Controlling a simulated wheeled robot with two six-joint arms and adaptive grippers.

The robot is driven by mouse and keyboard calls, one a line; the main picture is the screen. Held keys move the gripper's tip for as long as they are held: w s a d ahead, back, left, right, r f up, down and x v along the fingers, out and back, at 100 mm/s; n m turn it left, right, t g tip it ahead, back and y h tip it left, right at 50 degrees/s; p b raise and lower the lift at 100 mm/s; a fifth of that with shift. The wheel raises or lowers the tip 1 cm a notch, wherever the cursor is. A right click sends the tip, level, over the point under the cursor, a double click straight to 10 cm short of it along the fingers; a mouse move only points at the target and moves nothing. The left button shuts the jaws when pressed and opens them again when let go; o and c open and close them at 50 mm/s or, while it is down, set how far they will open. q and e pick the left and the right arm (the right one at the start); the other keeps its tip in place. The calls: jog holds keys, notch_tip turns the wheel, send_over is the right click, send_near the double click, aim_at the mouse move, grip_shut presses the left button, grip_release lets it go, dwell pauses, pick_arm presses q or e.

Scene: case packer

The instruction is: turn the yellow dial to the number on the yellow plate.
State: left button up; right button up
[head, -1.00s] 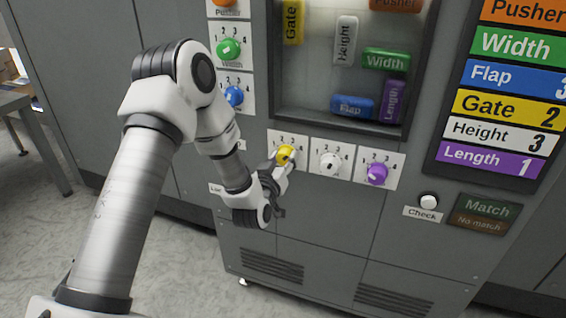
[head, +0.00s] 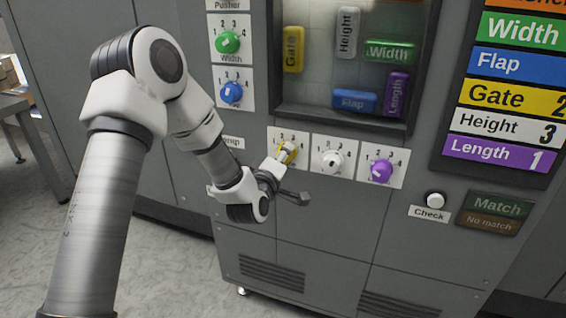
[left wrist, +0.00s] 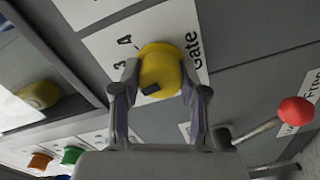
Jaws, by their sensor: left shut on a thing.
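The yellow dial (head: 287,152) sits on a white numbered card on the grey machine front, left in a row of three dials. My left gripper (head: 282,158) is at the dial. In the left wrist view its two fingers (left wrist: 160,94) are closed on opposite sides of the yellow dial (left wrist: 161,66), which has a dark mark on its face. The card there shows "3", "4" and "Gate"; other numbers are hidden. The yellow plate (head: 512,97) on the right panel reads "Gate 2". My right gripper is not in view.
White (head: 331,160) and purple (head: 380,171) dials sit right of the yellow one. Green (head: 227,42) and blue (head: 231,92) dials are above left. A red-knobbed lever (left wrist: 295,111) is close beside the gripper. A Check button (head: 435,200) is lower right.

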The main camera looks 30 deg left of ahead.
pick_arm(q)
jog(key=shift+w+r+n+b, duration=0.1)
jog(key=shift+r+n+b, duration=0.25)
jog(key=shift+n, duration=0.55)
jog(key=o, duration=1)
jog(key=shift+o, duration=0.7)
jog(key=shift+w+f, duration=0.15)
jog(key=shift+f, duration=0.1)
jog(key=v, duration=0.7)
jog(key=shift+s, duration=0.25)
jog(key=shift+f, duration=0.1)
